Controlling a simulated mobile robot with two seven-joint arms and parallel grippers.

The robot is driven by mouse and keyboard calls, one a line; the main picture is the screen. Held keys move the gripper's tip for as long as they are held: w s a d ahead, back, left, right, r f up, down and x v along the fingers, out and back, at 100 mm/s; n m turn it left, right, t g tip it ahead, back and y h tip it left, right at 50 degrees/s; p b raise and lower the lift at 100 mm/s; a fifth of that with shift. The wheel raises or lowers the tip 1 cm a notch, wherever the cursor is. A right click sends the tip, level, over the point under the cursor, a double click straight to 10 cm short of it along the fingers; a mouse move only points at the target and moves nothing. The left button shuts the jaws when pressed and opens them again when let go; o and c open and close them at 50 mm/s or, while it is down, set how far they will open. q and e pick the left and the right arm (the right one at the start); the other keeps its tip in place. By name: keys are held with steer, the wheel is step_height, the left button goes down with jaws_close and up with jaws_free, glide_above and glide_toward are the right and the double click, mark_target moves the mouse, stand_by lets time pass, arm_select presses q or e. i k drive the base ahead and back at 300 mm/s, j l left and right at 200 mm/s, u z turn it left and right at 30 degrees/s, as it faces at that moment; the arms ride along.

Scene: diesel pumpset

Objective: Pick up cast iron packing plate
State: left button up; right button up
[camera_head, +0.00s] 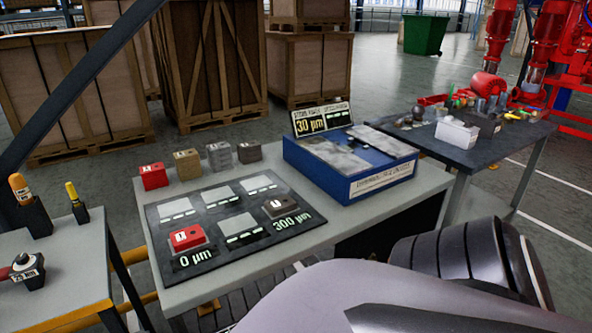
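No label in view names a cast iron packing plate, so I cannot tell which piece it is. Small blocks stand in a row on the grey table: a red block (153,176), a tan block (187,164), a grey block (219,155) and a dark grey-brown block (249,151). On the dark mat (222,195), a red numbered block (187,238) sits by "0 µm" and a dark brown block (281,207) by "300 µm". Other pale mat squares are empty. A large grey arm link of mine fills the bottom right. Neither gripper is in view.
A blue box (347,168) with grey plates on top stands right of the mat, a "30 µm" sign (321,118) behind it. A side table with tools (50,278) is at left. A cluttered dark table (500,136) is at right. Wooden crates (207,60) stand behind.

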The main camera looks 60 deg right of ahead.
mark_target(284, 205)
steer(key=k+z, duration=0.4)
steer(key=z, duration=0.2)
steer(key=i+l+z, duration=0.15)
steer(key=z, duration=0.35)
steer(key=i+l+z, duration=0.15)
steer(key=z, duration=0.3)
steer(key=i+l, duration=0.1)
steer(key=i, duration=0.6)
